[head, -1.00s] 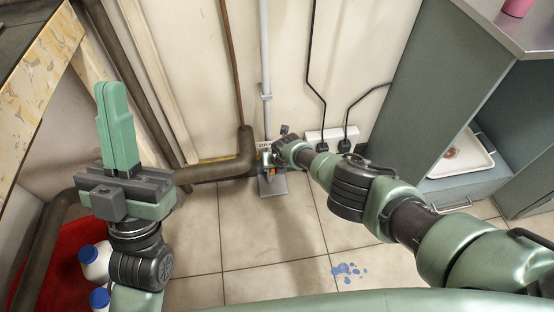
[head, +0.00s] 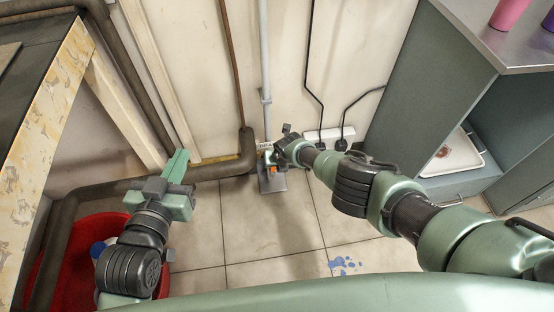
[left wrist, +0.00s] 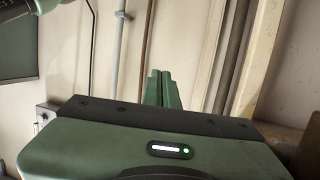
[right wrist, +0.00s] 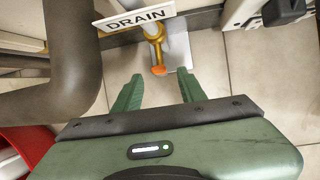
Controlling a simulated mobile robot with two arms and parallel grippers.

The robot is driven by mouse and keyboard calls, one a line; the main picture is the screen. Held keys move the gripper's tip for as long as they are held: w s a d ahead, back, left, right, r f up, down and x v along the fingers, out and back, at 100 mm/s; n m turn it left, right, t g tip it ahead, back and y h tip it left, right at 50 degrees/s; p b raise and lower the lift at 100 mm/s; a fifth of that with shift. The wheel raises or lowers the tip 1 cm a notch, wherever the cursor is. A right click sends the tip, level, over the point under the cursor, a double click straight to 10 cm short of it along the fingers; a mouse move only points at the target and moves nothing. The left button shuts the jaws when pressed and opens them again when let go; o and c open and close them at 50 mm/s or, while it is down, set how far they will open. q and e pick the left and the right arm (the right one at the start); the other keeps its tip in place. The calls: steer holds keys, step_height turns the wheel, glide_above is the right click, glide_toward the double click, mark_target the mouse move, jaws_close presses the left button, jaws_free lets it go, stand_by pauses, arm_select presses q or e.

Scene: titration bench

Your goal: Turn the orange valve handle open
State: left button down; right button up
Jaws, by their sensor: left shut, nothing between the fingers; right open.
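The orange valve handle (head: 273,170) is small and sits low by the wall, on a brass-coloured pipe. It also shows in the right wrist view (right wrist: 159,70), below a white DRAIN sign (right wrist: 135,19). My right gripper (right wrist: 160,84) is open and empty, with its green fingers apart on either side of the handle's line. The handle appears beyond the fingertips, between them, without visible contact. In the head view the right gripper's fingers are hard to make out. My left gripper (head: 178,163) is shut and empty, away to the left of the valve; its fingers also show together in the left wrist view (left wrist: 161,88).
A thick brown pipe (head: 210,172) bends along the wall left of the valve. A power strip (head: 330,137) with black cables is to its right. A red tub (head: 88,228) stands at lower left, a grey-green cabinet (head: 432,95) at right. Tiled floor in front is mostly clear.

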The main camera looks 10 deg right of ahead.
arm_select(q)
steer(key=s+a+f+g+y+p, duration=0.2)
steer(key=s+a+f+g, duration=0.1)
steer(key=s+f+g, duration=0.4)
steer(key=shift+s+a+f, duration=0.3)
steer(key=shift+s+f, duration=0.35)
steer(key=shift+f, duration=0.8)
